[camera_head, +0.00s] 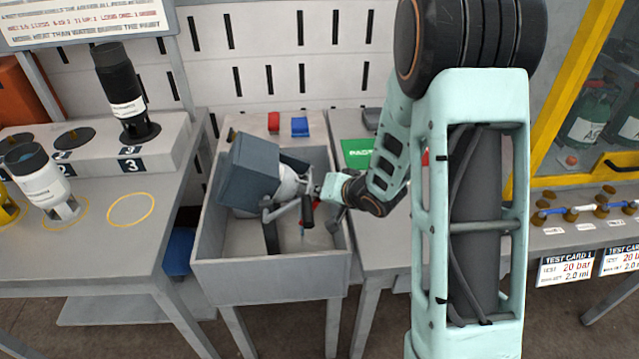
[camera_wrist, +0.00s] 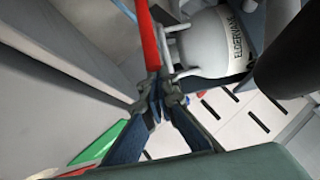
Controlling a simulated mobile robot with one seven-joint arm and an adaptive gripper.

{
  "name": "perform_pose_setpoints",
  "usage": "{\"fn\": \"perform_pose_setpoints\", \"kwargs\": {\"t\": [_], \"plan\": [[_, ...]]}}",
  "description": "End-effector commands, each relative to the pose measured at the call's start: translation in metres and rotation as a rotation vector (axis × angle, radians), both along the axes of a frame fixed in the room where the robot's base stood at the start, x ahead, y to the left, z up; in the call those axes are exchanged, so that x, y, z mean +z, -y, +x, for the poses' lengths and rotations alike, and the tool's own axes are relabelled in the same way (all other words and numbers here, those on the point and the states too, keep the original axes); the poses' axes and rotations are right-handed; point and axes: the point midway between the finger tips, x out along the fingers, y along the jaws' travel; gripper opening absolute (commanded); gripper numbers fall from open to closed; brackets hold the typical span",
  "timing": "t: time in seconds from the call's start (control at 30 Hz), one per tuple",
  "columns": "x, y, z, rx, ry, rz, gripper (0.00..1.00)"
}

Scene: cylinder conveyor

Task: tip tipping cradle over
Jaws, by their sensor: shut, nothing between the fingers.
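The tipping cradle (camera_head: 250,172) is a dark blue-grey box, tilted inside a grey open trough. A white cylinder (camera_head: 289,184) sits in it, its end showing on the right side. In the wrist view the white cylinder (camera_wrist: 212,45) has dark lettering, with pale grey collar posts toward my fingers. My gripper (camera_head: 309,198) is over the trough, right of the cradle, beside the cylinder's end. In the wrist view my gripper (camera_wrist: 162,93) has its fingers together and empty, close to a red bar (camera_wrist: 150,35). Whether they touch the bar or the collar I cannot tell.
The trough (camera_head: 265,280) has walls close around the cradle. Left is a bench with a black cylinder (camera_head: 120,95) and a white cylinder (camera_head: 40,180). A yellow-framed cabinet (camera_head: 560,95) stands right.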

Motion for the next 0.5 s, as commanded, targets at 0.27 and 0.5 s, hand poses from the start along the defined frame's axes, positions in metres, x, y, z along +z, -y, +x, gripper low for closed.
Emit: {"fn": "perform_pose_setpoints", "kwargs": {"t": [0.27, 0.5], "plan": [[-0.015, -0.001, -0.001, 0.000, -0.003, 0.025, 0.00], [-0.019, -0.002, -0.001, 0.001, -0.002, 0.024, 0.00]]}}
